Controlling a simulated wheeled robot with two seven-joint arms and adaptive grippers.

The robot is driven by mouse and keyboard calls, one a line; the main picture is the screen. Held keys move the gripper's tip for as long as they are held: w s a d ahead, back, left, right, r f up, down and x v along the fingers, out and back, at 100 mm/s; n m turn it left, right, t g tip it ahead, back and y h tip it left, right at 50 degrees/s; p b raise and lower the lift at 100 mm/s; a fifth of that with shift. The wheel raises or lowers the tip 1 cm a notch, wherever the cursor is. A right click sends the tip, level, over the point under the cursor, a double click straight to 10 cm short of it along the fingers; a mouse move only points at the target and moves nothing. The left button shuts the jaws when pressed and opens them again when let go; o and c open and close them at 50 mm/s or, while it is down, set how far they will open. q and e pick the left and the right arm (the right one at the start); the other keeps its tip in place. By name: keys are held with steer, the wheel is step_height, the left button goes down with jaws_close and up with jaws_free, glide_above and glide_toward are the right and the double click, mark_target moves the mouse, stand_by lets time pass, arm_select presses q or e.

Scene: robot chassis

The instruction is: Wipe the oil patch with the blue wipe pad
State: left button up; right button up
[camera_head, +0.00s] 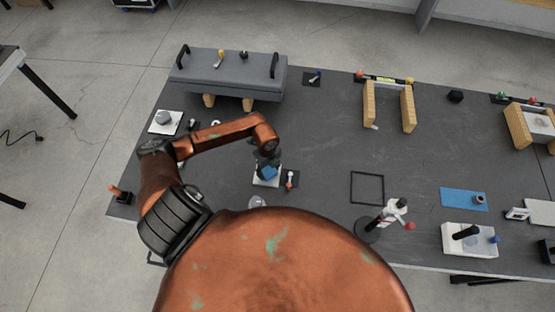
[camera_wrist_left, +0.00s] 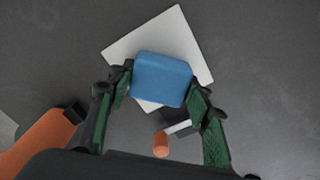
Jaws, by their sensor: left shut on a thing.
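The blue wipe pad (camera_head: 270,173) is a small blue block with rounded corners. It also shows in the left wrist view (camera_wrist_left: 162,80), between the two green-lined fingers. My left gripper (camera_head: 267,165) is shut on the pad. The pad is over a white square plate (camera_head: 258,183), which shows tilted behind it in the left wrist view (camera_wrist_left: 190,30). I cannot tell whether pad and plate touch. I cannot clearly make out the oil patch in either view. My right gripper is not in view.
A small red-tipped item on a dark square (camera_head: 291,181) is close right of the plate. The grey mat between is mostly free.

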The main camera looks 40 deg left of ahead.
mark_target(276, 172)
arm_select(q)
steer(key=d, duration=0.1)
steer(key=w+d, duration=0.1)
steer(key=d, duration=0.1)
steer(key=shift+w, duration=0.2)
step_height(276, 172, up, 3)
steer(key=shift+w+a+f+p, duration=0.1)
steer(key=shift+f+p, duration=0.05)
steer(key=shift+p, duration=0.85)
step_height(276, 172, up, 2)
steer(key=shift+r+p, duration=0.15)
steer(key=shift+p, duration=0.7)
steer(key=shift+r+p, duration=1.2)
steer(key=shift+r, duration=0.4)
